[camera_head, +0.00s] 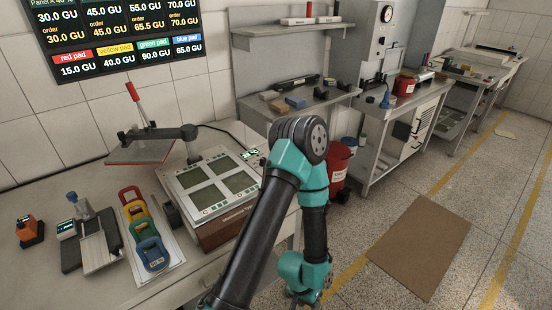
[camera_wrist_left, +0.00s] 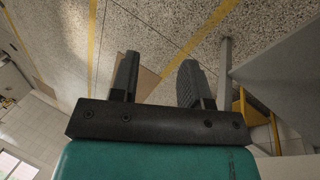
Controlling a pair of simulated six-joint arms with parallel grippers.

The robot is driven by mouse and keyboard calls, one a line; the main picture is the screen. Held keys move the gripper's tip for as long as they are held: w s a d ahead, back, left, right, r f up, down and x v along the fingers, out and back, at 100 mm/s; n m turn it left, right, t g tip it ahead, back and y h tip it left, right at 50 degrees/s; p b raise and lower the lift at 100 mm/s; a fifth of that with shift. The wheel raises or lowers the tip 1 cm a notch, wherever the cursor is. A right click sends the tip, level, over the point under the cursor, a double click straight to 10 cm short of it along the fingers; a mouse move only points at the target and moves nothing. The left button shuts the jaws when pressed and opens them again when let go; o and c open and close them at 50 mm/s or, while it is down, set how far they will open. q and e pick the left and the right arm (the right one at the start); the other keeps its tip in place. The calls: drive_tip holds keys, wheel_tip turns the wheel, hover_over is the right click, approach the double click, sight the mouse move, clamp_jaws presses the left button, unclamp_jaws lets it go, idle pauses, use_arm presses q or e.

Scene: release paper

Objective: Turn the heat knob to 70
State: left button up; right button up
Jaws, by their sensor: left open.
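In the head view, a heat-press-like machine stands on the bench, with a light base (camera_head: 214,183), a raised plate (camera_head: 140,152) and a red-handled lever (camera_head: 133,92). A small box with a lit green display (camera_head: 250,154) sits at its back right corner. I cannot make out the heat knob or any number on it. A teal and black arm of mine rises in front of the bench and bends down over the floor, right of the machine; its fingers do not show there. In the left wrist view, my left gripper (camera_wrist_left: 159,62) is open and empty, with floor behind its fingers.
Colored ring-handled pads (camera_head: 152,254) in a row, a small grey device (camera_head: 92,240) and an orange item (camera_head: 29,231) stand on the bench at left. A shelf (camera_head: 300,103) is behind. A red bin (camera_head: 338,162) and brown mat (camera_head: 420,245) are on the floor at right.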

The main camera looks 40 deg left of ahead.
use_arm(q)
drive_tip(key=shift+o, duration=1.3)
drive_tip(key=w+a+r+n, duration=0.1)
drive_tip(key=w+a, duration=0.2)
drive_tip(key=w, duration=0.6)
drive_tip(key=shift+w+r+t, duration=0.15)
drive_tip(key=shift+r+t, duration=0.15)
drive_tip(key=shift+r, duration=0.1)
drive_tip(key=w+a+r+n+y, duration=0.1)
drive_tip(key=w+a+r+n, duration=0.2)
drive_tip(key=w+a+r, duration=1.25)
drive_tip(key=s+a+r+n+g+y, duration=0.1)
drive_tip(key=a+r+n, duration=0.7)
drive_tip(key=a+r, duration=1.6)
drive_tip(key=shift+s+a+r+y, duration=0.15)
drive_tip(key=shift+s+a+y, duration=0.5)
drive_tip(key=shift+y, duration=0.25)
